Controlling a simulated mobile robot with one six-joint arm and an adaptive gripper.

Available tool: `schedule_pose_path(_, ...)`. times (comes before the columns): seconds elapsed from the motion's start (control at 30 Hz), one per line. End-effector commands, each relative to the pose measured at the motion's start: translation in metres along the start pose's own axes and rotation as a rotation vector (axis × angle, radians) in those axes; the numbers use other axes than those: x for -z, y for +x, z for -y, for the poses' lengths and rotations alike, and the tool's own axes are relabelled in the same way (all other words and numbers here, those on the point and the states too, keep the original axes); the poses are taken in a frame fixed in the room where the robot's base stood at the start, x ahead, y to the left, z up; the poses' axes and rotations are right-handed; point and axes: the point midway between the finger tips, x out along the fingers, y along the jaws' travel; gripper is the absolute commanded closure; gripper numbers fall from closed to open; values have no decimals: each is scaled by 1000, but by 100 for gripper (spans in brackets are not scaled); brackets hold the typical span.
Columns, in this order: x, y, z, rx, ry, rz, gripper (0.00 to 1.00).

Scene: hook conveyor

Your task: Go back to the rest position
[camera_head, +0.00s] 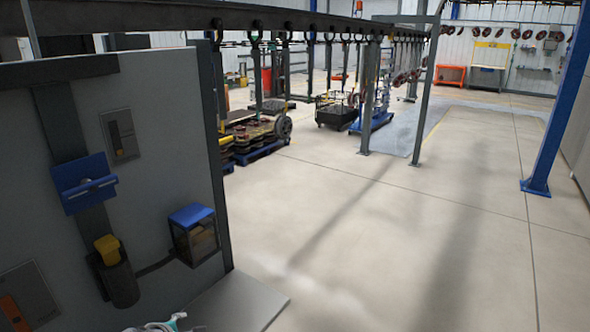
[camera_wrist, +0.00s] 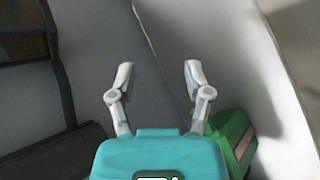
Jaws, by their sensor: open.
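My gripper (camera_wrist: 158,76) shows in the wrist view with its two pale fingers spread apart and nothing between them. Its teal body fills the bottom middle of that view. Behind the fingers are blurred grey and pale surfaces. In the head view, only a small teal and white part of my gripper (camera_head: 165,324) shows at the bottom edge, near a grey flat surface (camera_head: 235,303); whether it touches that surface I cannot tell.
A grey panel (camera_head: 150,110) stands at the left, bearing a blue bracket (camera_head: 85,183) and a blue-topped box (camera_head: 193,235). An overhead rail with several hooks (camera_head: 330,27) runs across the back. A blue post (camera_head: 560,100) stands at the right. The middle floor is clear.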

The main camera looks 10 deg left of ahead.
Motion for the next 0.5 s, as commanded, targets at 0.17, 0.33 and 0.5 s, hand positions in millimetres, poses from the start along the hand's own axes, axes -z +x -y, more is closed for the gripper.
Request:
schedule_pose_path(0.17, -47, 33, 4, 91, 135, 46, 36)
schedule_pose_path(0.33, -89, 59, 10, 172, 262, 88, 36)
schedule_pose_path(0.5, -130, 81, 19, 250, 393, 132, 36)
